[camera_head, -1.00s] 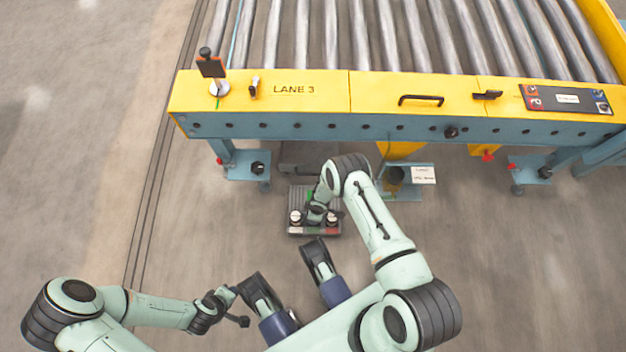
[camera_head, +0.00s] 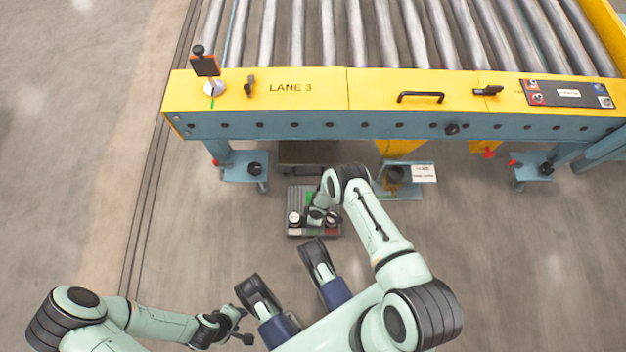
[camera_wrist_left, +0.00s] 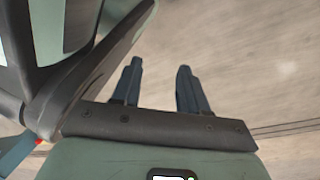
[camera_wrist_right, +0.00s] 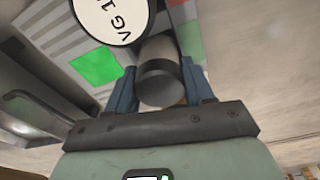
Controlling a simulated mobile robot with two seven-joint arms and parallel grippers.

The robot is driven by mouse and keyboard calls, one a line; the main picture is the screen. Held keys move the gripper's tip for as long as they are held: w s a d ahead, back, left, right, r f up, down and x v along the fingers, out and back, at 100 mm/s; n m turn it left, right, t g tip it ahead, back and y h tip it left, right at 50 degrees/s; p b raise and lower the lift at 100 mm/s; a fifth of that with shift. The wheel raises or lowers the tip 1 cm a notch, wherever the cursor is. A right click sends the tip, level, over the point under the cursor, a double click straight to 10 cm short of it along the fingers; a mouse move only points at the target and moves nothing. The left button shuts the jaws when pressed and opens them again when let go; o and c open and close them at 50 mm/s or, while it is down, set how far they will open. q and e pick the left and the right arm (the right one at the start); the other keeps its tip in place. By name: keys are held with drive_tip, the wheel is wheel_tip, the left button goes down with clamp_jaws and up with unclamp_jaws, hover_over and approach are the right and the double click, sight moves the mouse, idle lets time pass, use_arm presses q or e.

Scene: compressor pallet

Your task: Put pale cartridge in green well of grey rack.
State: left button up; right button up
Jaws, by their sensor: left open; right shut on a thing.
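The grey rack (camera_head: 297,197) is low, in front of the conveyor, with green and red patches. A bright green patch (camera_wrist_right: 97,66) shows in the right wrist view; I cannot tell its depth. My right gripper (camera_head: 318,213) is over the rack, shut on a grey cylindrical cartridge (camera_wrist_right: 160,75), dark at its near end. Whether its far end touches the rack is hidden. A white-topped cartridge (camera_head: 294,218) stands at the rack's front left; a white disc marked "VG 1" (camera_wrist_right: 112,14) shows beside the held cartridge. My left gripper (camera_wrist_left: 158,88) is open and empty, away from the rack.
The yellow-edged roller conveyor (camera_head: 300,95) spans the back, its legs and feet behind the rack. A dark tray (camera_head: 308,152) lies under its edge. The floor (camera_head: 500,260) to the right is clear.

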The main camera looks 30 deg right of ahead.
drive_tip(key=o, duration=1)
drive_tip(key=shift+o, duration=0.2)
drive_tip(key=r+p, duration=0.1)
drive_tip(key=r, duration=0.2)
drive_tip(key=r+p, duration=0.2)
drive_tip(key=r, duration=0.1)
drive_tip(key=r+p, duration=0.2)
drive_tip(key=r, duration=0.2)
drive_tip(key=shift+s+d, duration=0.35)
drive_tip(key=shift+d, duration=0.05)
drive_tip(key=shift+r, duration=0.6)
use_arm(q)
drive_tip(key=w+d+r+t, duration=0.2)
drive_tip(key=w+r, duration=0.5)
drive_tip(key=r, duration=0.1)
drive_tip(key=shift+w+d+r+m+t+p, duration=0.15)
drive_tip(key=shift+r+m+t+p, duration=0.15)
drive_tip(key=shift+m+t+p, duration=0.1)
use_arm(e)
drive_tip(key=s+a+r+m, duration=0.1)
drive_tip(key=s+r+m, duration=0.4)
drive_tip(key=r+m, duration=0.2)
drive_tip(key=s+a+r+m+t+y, duration=0.1)
drive_tip(key=s+a+r+m, duration=0.1)
drive_tip(key=s+r+m, duration=0.4)
wheel_tip(320, 180, up, 4)
drive_tip(key=shift+s+a+r+m+t, duration=0.1)
drive_tip(key=shift+s+a+m+t, duration=0.2)
drive_tip(key=shift+m, duration=0.3)
